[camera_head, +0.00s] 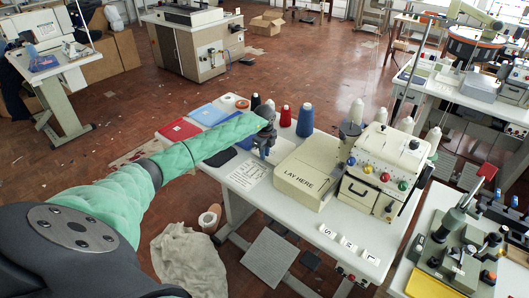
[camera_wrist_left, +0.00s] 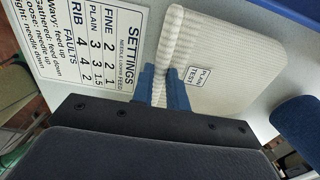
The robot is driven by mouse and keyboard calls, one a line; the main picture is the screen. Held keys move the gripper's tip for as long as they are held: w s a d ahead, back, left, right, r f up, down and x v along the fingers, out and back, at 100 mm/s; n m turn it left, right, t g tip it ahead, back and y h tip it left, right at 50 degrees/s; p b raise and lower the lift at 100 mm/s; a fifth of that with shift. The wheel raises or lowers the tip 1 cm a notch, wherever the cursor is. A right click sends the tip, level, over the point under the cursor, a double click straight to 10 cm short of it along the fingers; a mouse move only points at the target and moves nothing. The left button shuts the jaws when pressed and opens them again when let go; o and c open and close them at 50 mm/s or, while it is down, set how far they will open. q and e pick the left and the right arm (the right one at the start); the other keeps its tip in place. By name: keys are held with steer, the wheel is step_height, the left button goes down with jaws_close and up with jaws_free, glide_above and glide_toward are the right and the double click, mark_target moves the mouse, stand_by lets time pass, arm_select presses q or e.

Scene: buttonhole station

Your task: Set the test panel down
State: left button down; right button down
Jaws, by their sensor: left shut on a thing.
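The test panel (camera_wrist_left: 238,72) is a pale ribbed cloth with a small label reading "PLAIN TEST". In the left wrist view, my left gripper (camera_wrist_left: 161,80) has its blue fingers shut on a raised fold at the panel's left edge. The rest of the panel spreads to the right of the fingers. In the head view, my left gripper (camera_head: 265,150) is over the white table, left of the beige block marked "LAY HERE" (camera_head: 303,181). I cannot clearly make out the panel there. My right gripper is not in view.
A settings sheet (camera_wrist_left: 85,45) lies beside the panel; it also shows in the head view (camera_head: 247,175). Red and blue thread cones (camera_head: 305,120) stand behind the gripper. White letter tiles (camera_head: 347,243) lie at the front.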

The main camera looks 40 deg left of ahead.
arm_select(q)
steer(key=shift+f, duration=0.25)
steer(key=shift+f, duration=0.15)
steer(key=c, duration=1.4)
jaws_free()
